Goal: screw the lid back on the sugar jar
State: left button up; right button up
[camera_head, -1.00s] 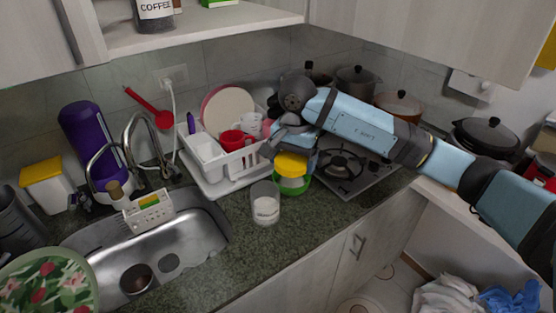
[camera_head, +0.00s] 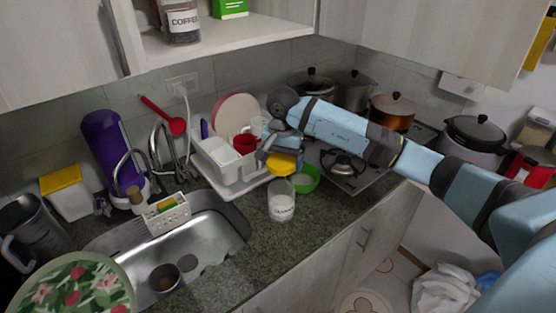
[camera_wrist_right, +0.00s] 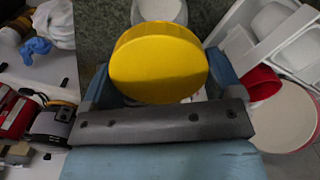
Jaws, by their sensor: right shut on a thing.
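The sugar jar (camera_head: 281,203) is clear glass with white contents and a label. It stands upright on the counter in front of the dish rack, and its top shows no lid. My right gripper (camera_head: 277,155) is shut on the yellow lid (camera_head: 285,165), just above and slightly behind the jar's mouth in the head view. The lid also fills the middle of the right wrist view (camera_wrist_right: 158,62), between the fingers; the jar (camera_wrist_right: 160,9) shows partly beyond it. I cannot tell whether lid and jar touch. My left gripper is not in view.
A green bowl (camera_head: 307,179) sits right behind the jar. The white dish rack (camera_head: 229,181) is behind and left, the stove (camera_head: 345,171) behind and right. The sink (camera_head: 205,239) lies left. Counter in front of the jar is clear.

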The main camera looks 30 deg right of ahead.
aim_at(282, 181)
jog(key=shift+f+b, duration=0.1)
jog(key=shift+b, duration=0.3)
notch_tip(282, 181, down, 6)
jog(key=b, duration=0.4)
jog(key=shift+r, duration=0.25)
jog(key=shift+f, duration=0.25)
jog(key=shift+f+b, duration=0.5)
jog(key=shift+b, duration=0.2)
jog(key=shift+f, duration=0.3)
jog(key=shift+o, duration=0.4)
